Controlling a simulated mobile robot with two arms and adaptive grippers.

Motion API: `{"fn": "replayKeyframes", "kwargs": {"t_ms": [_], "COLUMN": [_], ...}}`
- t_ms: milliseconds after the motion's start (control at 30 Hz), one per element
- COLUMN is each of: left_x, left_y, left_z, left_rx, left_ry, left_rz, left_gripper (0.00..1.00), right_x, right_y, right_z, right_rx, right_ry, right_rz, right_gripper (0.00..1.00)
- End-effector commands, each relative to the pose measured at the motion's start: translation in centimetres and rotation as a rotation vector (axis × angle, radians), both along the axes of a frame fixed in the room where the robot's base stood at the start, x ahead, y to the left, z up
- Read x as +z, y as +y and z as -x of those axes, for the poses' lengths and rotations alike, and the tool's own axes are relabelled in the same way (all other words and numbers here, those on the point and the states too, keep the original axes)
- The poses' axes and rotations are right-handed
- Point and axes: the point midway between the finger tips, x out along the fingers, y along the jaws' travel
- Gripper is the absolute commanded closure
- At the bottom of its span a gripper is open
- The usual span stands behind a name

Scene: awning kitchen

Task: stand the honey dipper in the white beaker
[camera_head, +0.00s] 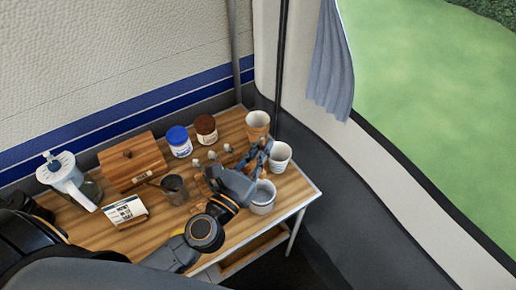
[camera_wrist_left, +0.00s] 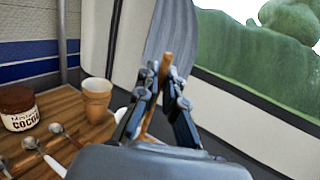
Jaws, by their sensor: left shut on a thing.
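My left gripper (camera_head: 264,147) is above the right end of the table, close to the white and tan cups. It is shut on the honey dipper, whose wooden stick (camera_wrist_left: 163,72) stands up between the fingers in the wrist view. In the head view the dipper is mostly hidden by the fingers. A white beaker (camera_head: 281,156) stands just right of the fingertips. Another pale beaker (camera_head: 263,198) stands nearer the front edge, beside my gripper. I cannot tell which is the task's beaker. My right gripper is not in view.
A tan cup (camera_head: 257,124) stands behind the gripper. A brown-lidded cocoa jar (camera_head: 206,131), a blue-lidded jar (camera_head: 179,141), a wooden box (camera_head: 133,163), a dark mug (camera_head: 175,189), a card (camera_head: 126,211), a pitcher (camera_head: 72,182) and several spoons (camera_wrist_left: 31,144) occupy the table (camera_head: 285,208).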

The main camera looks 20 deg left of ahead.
Motion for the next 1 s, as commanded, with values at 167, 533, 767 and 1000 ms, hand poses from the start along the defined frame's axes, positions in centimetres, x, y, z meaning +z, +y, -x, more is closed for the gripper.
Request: {"fn": "replayKeyframes", "kwargs": {"t_ms": [167, 533, 767, 1000], "left_x": [-1.6, -4.6, -6.4, -8.3], "left_y": [0.0, 0.0, 0.0, 0.0], "left_z": [0.0, 0.0, 0.0, 0.0], "left_rx": [0.000, 0.000, 0.000, 0.001], "left_ry": [0.000, 0.000, 0.000, 0.000], "left_rz": [0.000, -0.001, 0.000, 0.000], "left_gripper": [1.00, 1.00, 1.00, 1.00], "right_x": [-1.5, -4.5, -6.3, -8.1], "right_y": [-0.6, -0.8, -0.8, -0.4], "right_z": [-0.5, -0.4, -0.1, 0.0], "right_rx": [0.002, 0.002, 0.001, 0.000], "right_ry": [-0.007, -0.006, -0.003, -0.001], "right_rz": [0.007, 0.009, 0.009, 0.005], "right_gripper": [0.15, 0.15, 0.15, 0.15]}}
